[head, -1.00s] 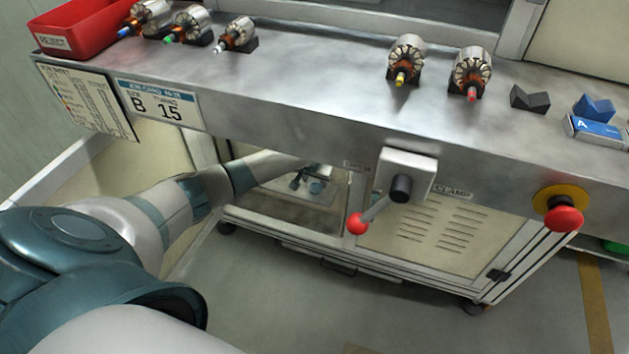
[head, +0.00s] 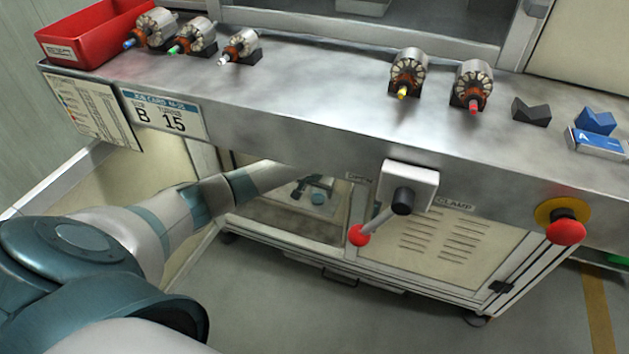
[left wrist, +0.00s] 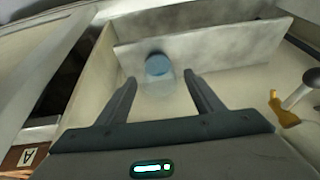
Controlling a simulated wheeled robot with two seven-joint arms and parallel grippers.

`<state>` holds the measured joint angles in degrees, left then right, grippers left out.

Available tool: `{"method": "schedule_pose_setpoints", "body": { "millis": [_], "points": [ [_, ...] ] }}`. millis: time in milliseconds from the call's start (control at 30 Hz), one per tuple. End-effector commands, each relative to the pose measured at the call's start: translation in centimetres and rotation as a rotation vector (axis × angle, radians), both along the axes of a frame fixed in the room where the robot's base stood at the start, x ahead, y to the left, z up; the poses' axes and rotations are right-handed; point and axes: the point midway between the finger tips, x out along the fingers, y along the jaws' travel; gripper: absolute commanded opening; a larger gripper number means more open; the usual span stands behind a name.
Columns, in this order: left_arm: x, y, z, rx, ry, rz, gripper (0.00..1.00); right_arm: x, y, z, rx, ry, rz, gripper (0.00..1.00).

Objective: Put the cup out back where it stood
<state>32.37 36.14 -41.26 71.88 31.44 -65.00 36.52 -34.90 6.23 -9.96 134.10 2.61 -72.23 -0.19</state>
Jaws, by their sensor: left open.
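The cup (head: 318,198) shows as a small blue round shape inside the open bay under the bench. In the left wrist view the cup (left wrist: 158,66) has a blue top and a pale, see-through body, and stands near a grey upright panel. My left gripper (head: 312,186) reaches into the bay beside the cup. In the left wrist view its two fingers (left wrist: 163,80) are spread, with the cup ahead between their tips. I see no finger closed on it. My right gripper is not in view.
Above the bay runs a metal bench (head: 300,125) holding several armatures and a red bin (head: 95,35). A red-knobbed lever (head: 359,235) and a red button (head: 566,231) are on its front. In the left wrist view a yellow part (left wrist: 283,110) stands at the right.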

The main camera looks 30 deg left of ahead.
Motion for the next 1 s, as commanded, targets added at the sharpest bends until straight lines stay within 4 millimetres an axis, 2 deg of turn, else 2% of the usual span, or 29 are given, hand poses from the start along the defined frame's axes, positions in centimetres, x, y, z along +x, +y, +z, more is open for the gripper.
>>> {"method": "schedule_pose_setpoints", "body": {
  "millis": [600,800,1000],
  "points": [
    [-3.4,-1.3,8.9,0.000,-0.002,-0.001,0.61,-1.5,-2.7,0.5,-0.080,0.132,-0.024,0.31],
    [-4.0,-1.5,10.3,-0.001,-0.001,0.000,0.61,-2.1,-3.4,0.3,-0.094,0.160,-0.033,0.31],
    [-4.1,-1.5,10.5,0.000,0.000,0.001,0.61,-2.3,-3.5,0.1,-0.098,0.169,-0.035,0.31]
  ]
}}
